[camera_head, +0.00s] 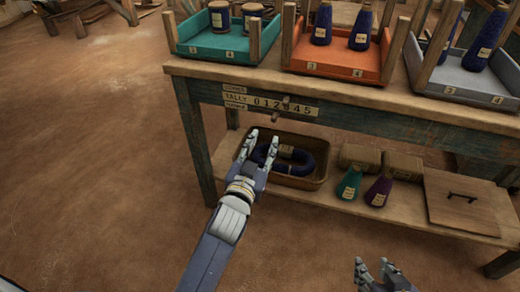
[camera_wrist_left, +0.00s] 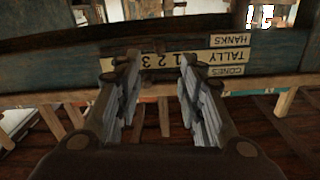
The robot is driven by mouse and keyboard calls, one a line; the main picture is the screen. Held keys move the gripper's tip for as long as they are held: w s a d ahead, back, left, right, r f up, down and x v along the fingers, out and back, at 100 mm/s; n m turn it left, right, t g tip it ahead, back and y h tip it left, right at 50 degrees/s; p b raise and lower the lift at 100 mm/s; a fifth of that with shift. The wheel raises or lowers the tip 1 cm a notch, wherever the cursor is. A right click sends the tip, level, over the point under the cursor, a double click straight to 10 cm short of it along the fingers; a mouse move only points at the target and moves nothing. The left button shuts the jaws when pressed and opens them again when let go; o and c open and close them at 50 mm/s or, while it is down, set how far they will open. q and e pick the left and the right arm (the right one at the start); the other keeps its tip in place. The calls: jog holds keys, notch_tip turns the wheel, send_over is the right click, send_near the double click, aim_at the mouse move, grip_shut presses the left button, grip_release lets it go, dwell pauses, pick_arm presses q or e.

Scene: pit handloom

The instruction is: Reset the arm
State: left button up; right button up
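My left gripper (camera_head: 263,144) is in front of the wooden table, below its tally board (camera_head: 268,103) and over the front of the lower-shelf basket in the head view. Its two fingers stand apart with nothing between them. The left wrist view shows the open fingers (camera_wrist_left: 157,85) against the tally board (camera_wrist_left: 178,62), which appears upside down there. My right gripper (camera_head: 373,270) is at the bottom edge of the head view, low over the floor. Its fingers stand apart and look empty; its arm is out of view.
The table (camera_head: 400,125) carries teal (camera_head: 217,48), orange (camera_head: 330,62) and grey (camera_head: 460,82) trays with blue yarn cones and spools. Its lower shelf holds a basket (camera_head: 315,183) with a blue hank, teal (camera_head: 349,183) and purple (camera_head: 378,190) cones, and a wooden lid (camera_head: 465,205). Floor at left is clear.

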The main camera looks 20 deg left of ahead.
pick_arm(q)
jog(key=shift+s, duration=0.75)
